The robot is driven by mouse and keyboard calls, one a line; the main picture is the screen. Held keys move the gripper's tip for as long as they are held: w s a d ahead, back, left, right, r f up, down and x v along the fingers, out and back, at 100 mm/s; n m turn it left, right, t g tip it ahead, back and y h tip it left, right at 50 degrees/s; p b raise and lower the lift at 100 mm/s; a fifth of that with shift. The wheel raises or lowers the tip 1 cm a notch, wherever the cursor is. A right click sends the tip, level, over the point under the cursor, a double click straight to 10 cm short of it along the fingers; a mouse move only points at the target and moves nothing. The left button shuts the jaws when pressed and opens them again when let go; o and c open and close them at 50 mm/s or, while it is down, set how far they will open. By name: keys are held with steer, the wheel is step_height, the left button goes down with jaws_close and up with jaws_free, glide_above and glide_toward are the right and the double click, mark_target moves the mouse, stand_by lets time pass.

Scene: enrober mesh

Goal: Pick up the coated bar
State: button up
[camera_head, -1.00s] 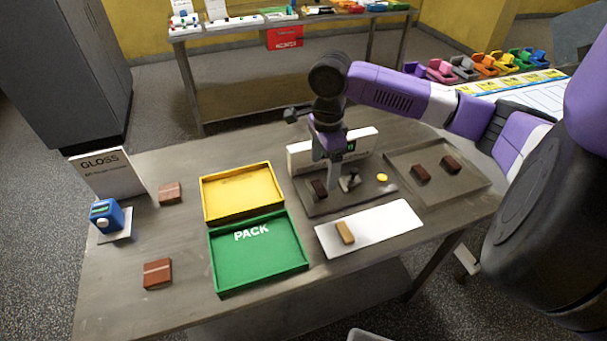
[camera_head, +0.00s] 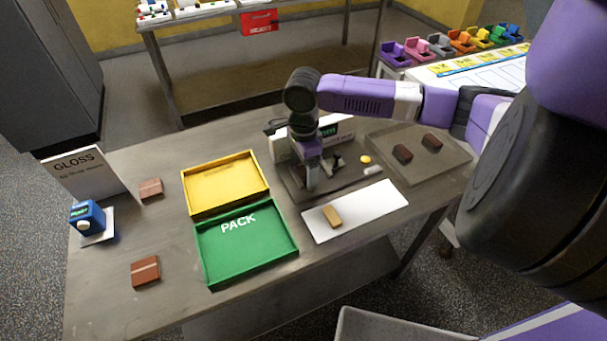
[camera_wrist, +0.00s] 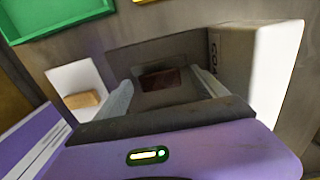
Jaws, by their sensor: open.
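A dark brown bar (camera_wrist: 160,78) lies on a darker square in the grey plate, in the wrist view. I take it as the coated bar. My gripper (camera_wrist: 162,82) is open, with one finger on each side of the bar in that view; I cannot tell how far above it they are. In the head view my gripper (camera_head: 322,172) is low over the grey machine plate (camera_head: 345,186), and my wrist and fingers hide the bar there.
A white box (camera_wrist: 262,65) stands close on the right in the wrist view. A white board (camera_head: 372,208) with a tan bar (camera_head: 331,216) lies in front. A tray (camera_head: 445,165) with two dark bars is right; green (camera_head: 248,270) and yellow (camera_head: 224,208) trays are left.

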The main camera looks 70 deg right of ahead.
steer(key=shift+c, duration=0.2)
steer(key=c, duration=1)
steer(key=shift+c, duration=0.2)
steer(key=shift+r, duration=0.15)
